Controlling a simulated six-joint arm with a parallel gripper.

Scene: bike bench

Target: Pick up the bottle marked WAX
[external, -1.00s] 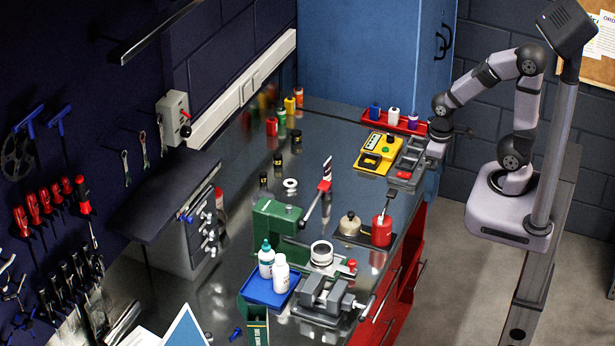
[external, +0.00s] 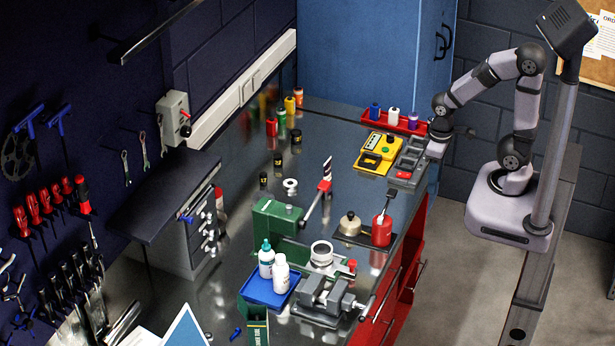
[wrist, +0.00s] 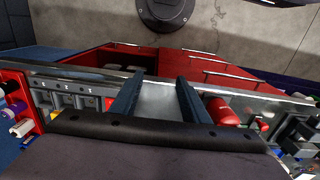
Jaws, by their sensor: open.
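No WAX lettering is readable in either view, so I cannot tell which bottle carries it. A blue bottle (external: 375,111), a white bottle (external: 394,117) and a purple bottle (external: 413,121) stand in a red tray (external: 366,119) at the back right of the bench. In the wrist view the purple bottle (wrist: 14,110) and white bottle (wrist: 21,129) show at the left edge. A white bottle (external: 281,276) and a teal-capped bottle (external: 266,262) stand on a blue tray (external: 262,293). My gripper (external: 436,149) is at the bench's right edge; its fingers (wrist: 160,80) are apart and empty.
A yellow device (external: 377,152) and a grey device (external: 408,160) lie just left of my gripper. A red can (external: 382,231), a green block (external: 272,218) and a vise (external: 326,297) stand nearer the front. Several small bottles are at the back left. The bench's middle-left strip is fairly clear.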

